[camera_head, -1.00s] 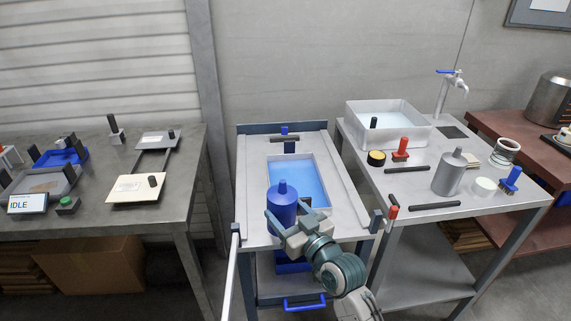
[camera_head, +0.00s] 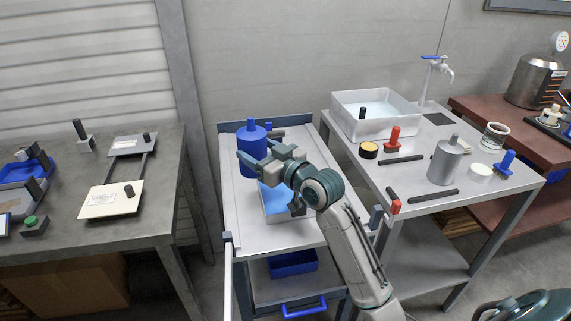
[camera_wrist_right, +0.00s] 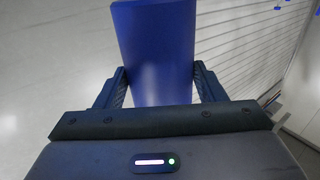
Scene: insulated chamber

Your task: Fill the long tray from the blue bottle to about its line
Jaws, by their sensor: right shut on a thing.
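The blue bottle (camera_head: 253,142) looks upright in the head view, over the far left part of the cart top. My right gripper (camera_head: 256,160) is shut on its body; the wrist view shows the bottle (camera_wrist_right: 153,50) between both fingers. I cannot tell whether its base touches the cart. The long tray (camera_head: 291,220), pale-rimmed with light blue inside, lies on the cart just nearer than the bottle. My right gripper and forearm hide much of it. Its line cannot be made out. My left gripper is not in view.
The cart (camera_head: 245,228) has bare room left of the tray. The right bench holds a white basin (camera_head: 350,125), a grey bottle (camera_head: 445,163), brushes and dark bars. The left bench (camera_head: 160,205) holds plates and small devices.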

